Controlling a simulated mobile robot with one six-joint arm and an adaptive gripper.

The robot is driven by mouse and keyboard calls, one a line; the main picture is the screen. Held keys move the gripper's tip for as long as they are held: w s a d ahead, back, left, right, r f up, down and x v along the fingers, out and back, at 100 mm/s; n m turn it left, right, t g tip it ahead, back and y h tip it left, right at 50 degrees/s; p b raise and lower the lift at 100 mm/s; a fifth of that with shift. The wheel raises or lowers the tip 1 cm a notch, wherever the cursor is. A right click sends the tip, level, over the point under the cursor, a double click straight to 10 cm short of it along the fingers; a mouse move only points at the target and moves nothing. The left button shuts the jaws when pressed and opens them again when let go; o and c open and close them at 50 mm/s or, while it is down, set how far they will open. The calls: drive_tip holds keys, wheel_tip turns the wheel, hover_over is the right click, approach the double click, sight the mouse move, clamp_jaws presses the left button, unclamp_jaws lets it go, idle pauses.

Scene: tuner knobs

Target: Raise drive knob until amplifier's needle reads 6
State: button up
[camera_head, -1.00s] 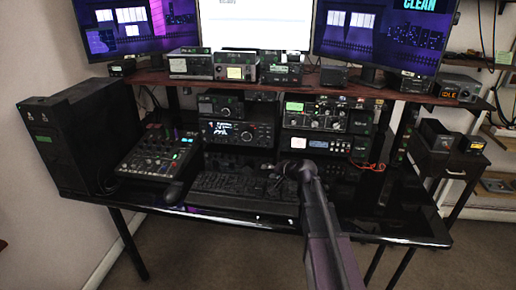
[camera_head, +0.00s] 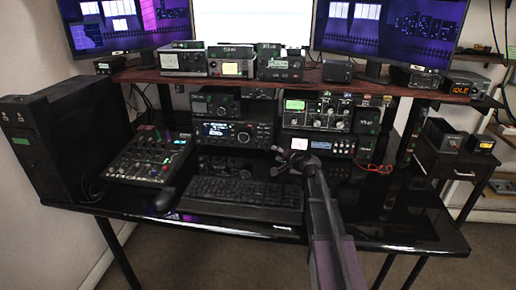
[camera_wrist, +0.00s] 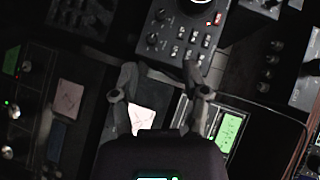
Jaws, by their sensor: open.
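My gripper (camera_head: 291,163) is open and empty above the back of the desk, in front of the radio gear. In the wrist view its two fingers (camera_wrist: 160,78) stand apart with nothing between them. Behind and right of it in the head view is a unit with a green display and several knobs (camera_head: 325,109). A radio with a lit display and a large knob (camera_head: 237,132) stands to its left. Small boxes with meter faces (camera_head: 232,66) stand on the shelf. I cannot tell which unit is the amplifier, which knob is drive, or any needle's reading.
A keyboard (camera_head: 243,196), a mixer (camera_head: 150,157) and a black computer tower (camera_head: 50,145) are on the glossy desk. The red-brown shelf (camera_head: 385,86) overhangs the radios. A red cable (camera_head: 372,168) lies right of them. The desk's right front is clear.

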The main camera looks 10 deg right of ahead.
sight(257, 146)
drive_tip(key=b+x, duration=0.3)
drive_tip(key=x, duration=1)
drive_tip(key=shift+w+a+f, duration=0.1)
drive_tip(key=shift+w+a, duration=0.05)
drive_tip(key=shift+w, duration=0.15)
clamp_jaws()
